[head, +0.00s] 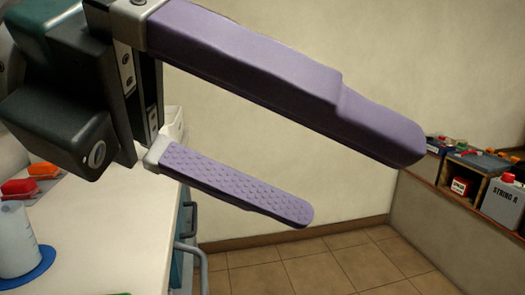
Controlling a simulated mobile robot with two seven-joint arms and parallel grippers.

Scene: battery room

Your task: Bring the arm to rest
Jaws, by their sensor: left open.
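My left gripper (358,190) fills the upper middle of the head view, close to the camera. Its two long purple fingers are spread wide apart, with nothing between them. The lower finger shows a dimpled pad. The black gripper body is at the upper left, above the end of a white worktop (105,235). The fingers reach out past the worktop's edge, over open floor. My right gripper is not in view.
On the worktop are a clear measuring cup (17,240) on a blue disc (42,262) and red and orange pieces (32,180). A shelf (440,185) at the right holds a grey "STRING A" box (503,203). Tiled floor (320,268) between is clear.

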